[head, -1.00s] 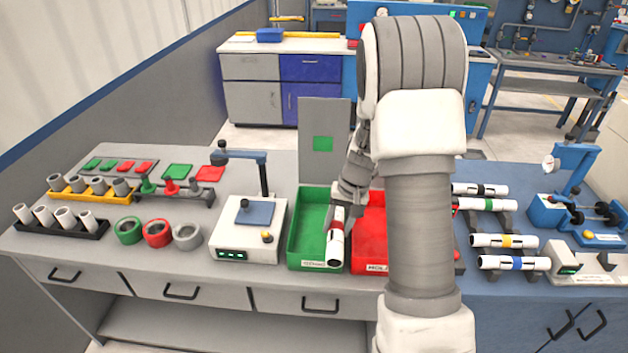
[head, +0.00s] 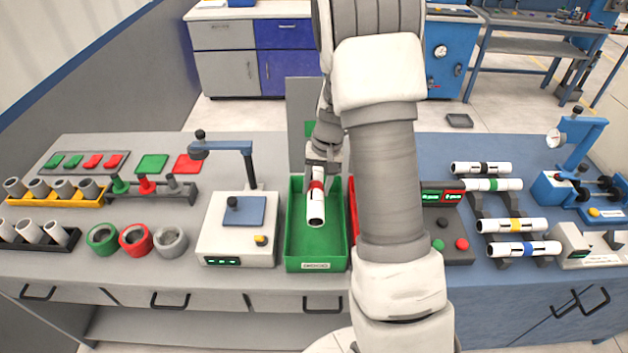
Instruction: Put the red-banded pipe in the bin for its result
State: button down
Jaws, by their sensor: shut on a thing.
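The red-banded pipe (head: 316,208) is white with a red band near its upper end and a dark open end facing me. My gripper (head: 319,176) is shut on it near the band. The pipe shows over the middle of the green bin (head: 317,266), which has a "GOOD" label on its front. I cannot tell whether the pipe touches the bin floor. The red bin (head: 353,228) stands just right of the green one and is mostly hidden behind my arm.
A testing device (head: 238,232) with a green display stands left of the green bin. A grey panel (head: 302,95) with a partly hidden green square stands behind the bins. Several other banded pipes (head: 512,226) lie on a rack at the right.

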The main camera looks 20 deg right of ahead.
jog(key=shift+s+f+b, duration=0.1)
jog(key=shift+f+b, duration=3.2)
jog(key=shift+f, duration=1.2)
jog(key=shift+c, duration=1.4)
grip_release()
notch_tip(320, 180, up, 17)
jog(key=s+d+p, duration=0.1)
jog(key=d, duration=0.1)
jog(key=shift+d, duration=0.25)
